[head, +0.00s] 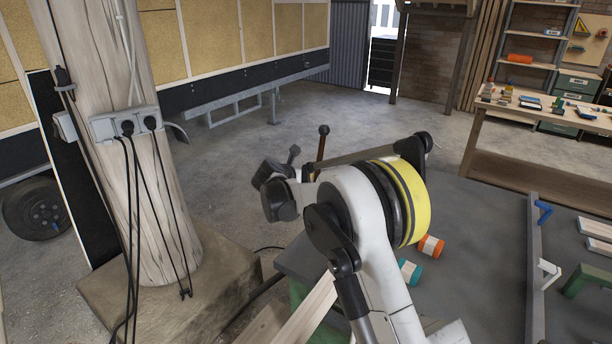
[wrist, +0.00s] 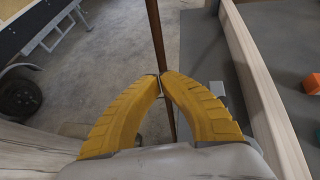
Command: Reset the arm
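My gripper (wrist: 162,77) shows in the wrist view as two yellow ribbed fingers whose tips come together. A thin brown rod (wrist: 155,30) runs in line with the tips and shows again between the fingers below them. I cannot tell whether the tips touch it. In the head view my white arm (head: 372,250) with a yellow band bends over the grey workbench, its outer part reaching left. The brown rod (head: 321,148), topped by a dark ball, stands up behind the arm there. The yellow fingers are hidden in the head view.
A thick wooden post (head: 140,190) with cables stands at left. A cluttered table (head: 540,122) is at back right. Floor beyond is mostly clear.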

